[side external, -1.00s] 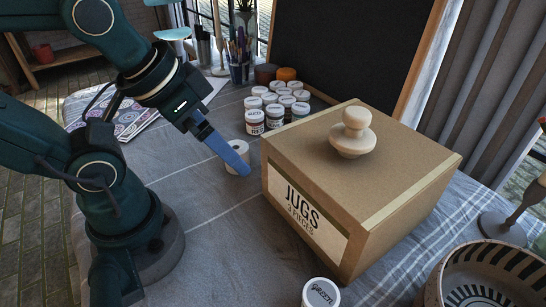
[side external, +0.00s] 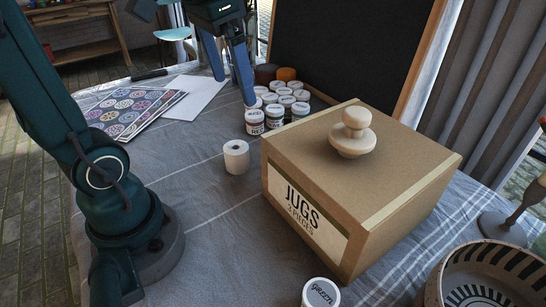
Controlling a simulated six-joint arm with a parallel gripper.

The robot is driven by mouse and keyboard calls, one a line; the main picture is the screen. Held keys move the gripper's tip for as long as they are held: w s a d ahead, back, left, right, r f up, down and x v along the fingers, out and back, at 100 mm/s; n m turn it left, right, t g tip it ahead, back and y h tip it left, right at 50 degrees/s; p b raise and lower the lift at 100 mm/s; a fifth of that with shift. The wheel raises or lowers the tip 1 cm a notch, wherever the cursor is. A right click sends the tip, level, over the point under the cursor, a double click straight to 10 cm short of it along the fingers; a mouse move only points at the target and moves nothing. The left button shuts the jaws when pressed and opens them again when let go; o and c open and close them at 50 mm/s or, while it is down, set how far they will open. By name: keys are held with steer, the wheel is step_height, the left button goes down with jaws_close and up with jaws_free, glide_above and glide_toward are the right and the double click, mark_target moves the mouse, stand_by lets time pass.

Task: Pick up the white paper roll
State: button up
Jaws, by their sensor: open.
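The white paper roll (side external: 236,157) stands upright on the grey tablecloth (side external: 190,190), just left of the cardboard box. Its top hole shows and nothing covers it. My gripper (side external: 234,92) has two blue fingers pointing down and spread apart, with nothing between them. It is in the air beyond and above the roll, near the paint jars, and apart from the roll.
The cardboard box (side external: 300,216) marked JUGS carries a wooden knob-shaped piece (side external: 352,134). Several paint jars (side external: 276,119) stand behind the roll. Patterned sheets (side external: 128,112) and white paper (side external: 192,97) lie at the back left. The cloth left of the roll is clear.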

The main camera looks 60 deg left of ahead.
mark_target(236, 147)
steer(key=w+a+f+g, duration=0.2)
steer(key=w+a, duration=0.1)
steer(key=a, duration=0.4)
steer(key=shift+h, duration=0.4)
step_height(236, 147, down, 19)
steer(key=shift+a+f, duration=0.15)
steer(key=c, duration=1.4)
steer(key=shift+c, duration=0.2)
